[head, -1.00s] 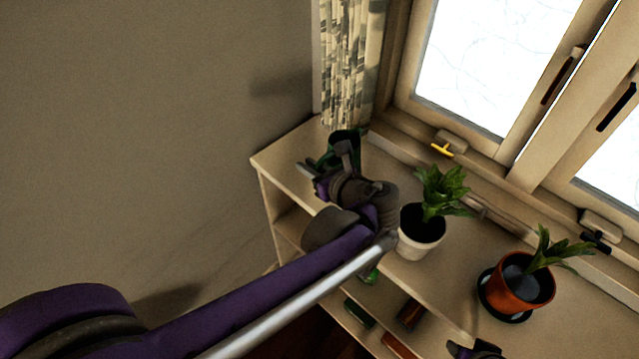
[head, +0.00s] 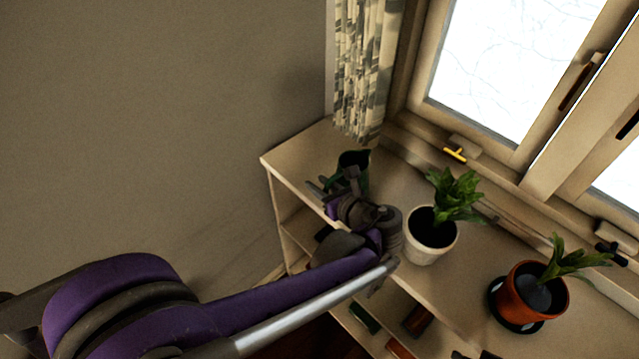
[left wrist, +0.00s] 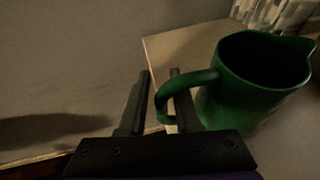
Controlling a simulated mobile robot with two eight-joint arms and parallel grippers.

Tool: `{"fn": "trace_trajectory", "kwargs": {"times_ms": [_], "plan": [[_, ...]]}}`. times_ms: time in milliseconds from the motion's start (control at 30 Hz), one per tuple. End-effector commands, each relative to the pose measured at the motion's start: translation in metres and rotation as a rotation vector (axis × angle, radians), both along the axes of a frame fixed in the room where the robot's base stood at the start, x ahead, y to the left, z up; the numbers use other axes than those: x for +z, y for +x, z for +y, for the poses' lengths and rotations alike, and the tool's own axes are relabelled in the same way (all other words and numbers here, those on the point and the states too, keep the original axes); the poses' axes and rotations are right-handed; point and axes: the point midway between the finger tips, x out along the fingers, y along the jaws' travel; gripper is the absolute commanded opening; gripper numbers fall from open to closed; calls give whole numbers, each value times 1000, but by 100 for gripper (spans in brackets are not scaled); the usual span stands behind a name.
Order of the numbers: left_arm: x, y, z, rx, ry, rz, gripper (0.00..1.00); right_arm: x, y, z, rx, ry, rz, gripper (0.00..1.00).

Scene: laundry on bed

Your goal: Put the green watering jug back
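The green watering jug (head: 355,159) is at the far left end of the shelf top, partly behind my left gripper (head: 325,187) in the head view. In the left wrist view the jug (left wrist: 258,75) looks upright, with its handle toward the gripper. My left gripper (left wrist: 160,75) has its fingers apart. One finger is outside the handle and the other overlaps the handle loop, with a visible gap between finger and handle. I cannot tell if the jug's base touches the shelf. A small dark piece at the bottom edge of the head view may be my right arm.
A white pot with a plant (head: 431,240) stands right of my left gripper on the shelf unit (head: 400,180). An orange potted plant (head: 530,292) is farther right. Window, yellow-handled latch (head: 456,154) and curtain (head: 362,70) are behind. The wall is at left.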

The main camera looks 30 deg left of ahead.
Motion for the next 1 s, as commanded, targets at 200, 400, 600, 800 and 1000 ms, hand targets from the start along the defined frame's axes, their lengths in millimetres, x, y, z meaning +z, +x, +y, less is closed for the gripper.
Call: {"fn": "trace_trajectory", "kwargs": {"times_ms": [200, 400, 600, 800, 1000], "plan": [[0, 0, 0, 0, 0, 0, 46, 0, 0, 0, 0, 0, 0, 43], [4, 0, 0, 0, 0, 0, 46, 3, 1, 0, 0, 0, -1, 43], [15, -13, -26, -6, -1, 1, 46, 3, 0, 0, 0, 0, -1, 43], [31, -34, -61, -8, -1, 1, 46, 4, 1, 0, 0, 0, -1, 43], [44, -49, -87, -4, 0, 1, 46, 4, 1, 0, 0, 0, -1, 43]]}}
